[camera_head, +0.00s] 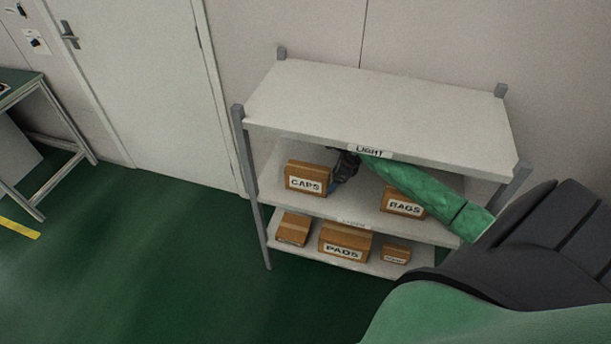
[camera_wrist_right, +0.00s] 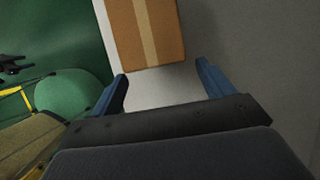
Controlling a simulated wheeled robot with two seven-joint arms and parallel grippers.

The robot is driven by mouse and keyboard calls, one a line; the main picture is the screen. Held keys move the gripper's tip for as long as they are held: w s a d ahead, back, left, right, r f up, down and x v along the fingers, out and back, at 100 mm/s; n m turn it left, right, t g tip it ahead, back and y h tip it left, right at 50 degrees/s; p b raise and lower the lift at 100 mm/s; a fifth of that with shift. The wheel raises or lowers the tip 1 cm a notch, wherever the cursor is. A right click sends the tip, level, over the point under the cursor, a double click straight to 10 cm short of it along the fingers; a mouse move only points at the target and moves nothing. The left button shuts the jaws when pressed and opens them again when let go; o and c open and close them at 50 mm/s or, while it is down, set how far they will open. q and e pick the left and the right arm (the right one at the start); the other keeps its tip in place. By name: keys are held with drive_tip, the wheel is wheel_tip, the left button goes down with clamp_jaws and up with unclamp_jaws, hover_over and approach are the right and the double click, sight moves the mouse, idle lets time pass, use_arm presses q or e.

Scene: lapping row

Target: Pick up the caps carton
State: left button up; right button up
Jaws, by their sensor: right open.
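The caps carton (camera_head: 308,178) is a brown box with a white CAPS label, on the middle shelf (camera_head: 372,213) of the rack, at its left end. My right gripper (camera_head: 338,184) is just right of the carton, under the top shelf, partly dark and hard to make out there. In the right wrist view, a brown carton with a lighter tape strip (camera_wrist_right: 147,32) lies just ahead of the fingers. The two blue fingers of my right gripper (camera_wrist_right: 161,84) are wide apart, with nothing between them. My left gripper does not show.
The top shelf (camera_head: 385,105), labelled LIGHT, is bare and lies above my right arm. The rags carton (camera_head: 403,203) is right of it on the middle shelf. The pads carton (camera_head: 344,243) and two smaller cartons are on the bottom shelf. Grey posts (camera_head: 249,165) stand at the corners.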

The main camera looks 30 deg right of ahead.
sight(310, 169)
drive_tip(key=w+a, duration=0.1)
drive_tip(key=w+a+p, duration=0.1)
drive_tip(key=w, duration=0.1)
drive_tip(key=shift+a+r, duration=0.1)
drive_tip(key=shift+a, duration=0.15)
drive_tip(key=shift+w+a, duration=0.3)
drive_tip(key=shift+w, duration=0.1)
drive_tip(key=shift+w+a, duration=0.25)
drive_tip(key=w+a+p, duration=0.2)
drive_tip(key=w, duration=0.1)
drive_tip(key=shift+w+a, duration=0.1)
drive_tip(key=shift+a, duration=0.25)
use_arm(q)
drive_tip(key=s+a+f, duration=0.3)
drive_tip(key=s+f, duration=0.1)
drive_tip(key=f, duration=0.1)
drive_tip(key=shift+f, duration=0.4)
use_arm(e)
drive_tip(key=shift+f, duration=0.65)
drive_tip(key=c, duration=1.3)
